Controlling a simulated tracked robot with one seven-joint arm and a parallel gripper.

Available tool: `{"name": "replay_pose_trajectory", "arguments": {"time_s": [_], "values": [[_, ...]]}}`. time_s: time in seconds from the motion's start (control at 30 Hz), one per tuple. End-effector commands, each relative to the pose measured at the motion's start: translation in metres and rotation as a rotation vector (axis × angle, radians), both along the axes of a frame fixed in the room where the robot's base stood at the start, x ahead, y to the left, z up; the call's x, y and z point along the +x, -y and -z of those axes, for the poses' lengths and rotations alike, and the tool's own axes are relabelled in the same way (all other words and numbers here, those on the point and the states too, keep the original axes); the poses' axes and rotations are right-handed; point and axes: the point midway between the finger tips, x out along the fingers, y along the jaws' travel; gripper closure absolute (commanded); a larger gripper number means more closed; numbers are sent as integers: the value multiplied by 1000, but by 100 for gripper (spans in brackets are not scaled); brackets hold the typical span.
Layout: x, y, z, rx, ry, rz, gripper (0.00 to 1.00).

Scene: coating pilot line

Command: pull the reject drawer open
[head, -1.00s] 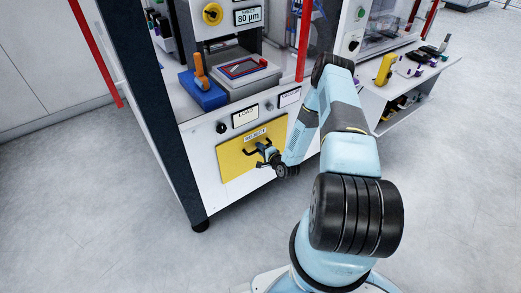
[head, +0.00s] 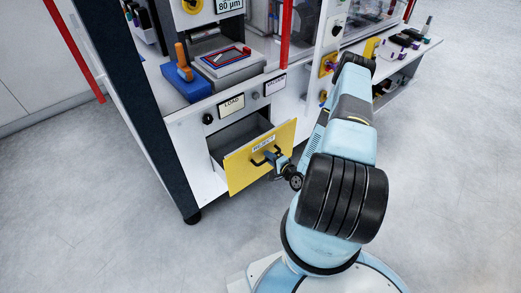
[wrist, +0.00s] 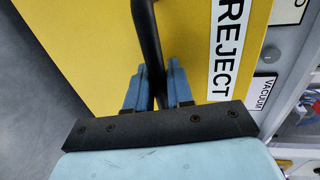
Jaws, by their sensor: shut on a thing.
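The reject drawer (head: 243,172) has a yellow front with a REJECT label and stands partly pulled out of the white cabinet. Its grey inside shows behind the front, and the part I can see looks empty. A black bar handle (head: 259,162) is fixed on the yellow front. My gripper (head: 274,160) is at this handle. In the wrist view, the blue fingers of my gripper (wrist: 156,85) are shut on the black handle (wrist: 147,38), one on each side, close to the yellow front (wrist: 85,50).
Above the drawer are a LOAD label (head: 231,105) and a VACUUM label (head: 275,85). A blue block with an orange handle (head: 187,85) sits on the ledge. A red post (head: 286,35) stands at the cabinet's front. The grey floor before the drawer is free at left.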

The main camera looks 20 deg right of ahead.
Motion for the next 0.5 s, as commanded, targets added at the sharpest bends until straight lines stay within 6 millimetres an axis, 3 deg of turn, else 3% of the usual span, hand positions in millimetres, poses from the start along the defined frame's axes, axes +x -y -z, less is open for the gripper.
{"name": "replay_pose_trajectory", "arguments": {"time_s": [0.2,0.5], "values": [[-27,8,3,-1,-9,0,100],[-32,9,3,-1,-9,-2,100]]}}
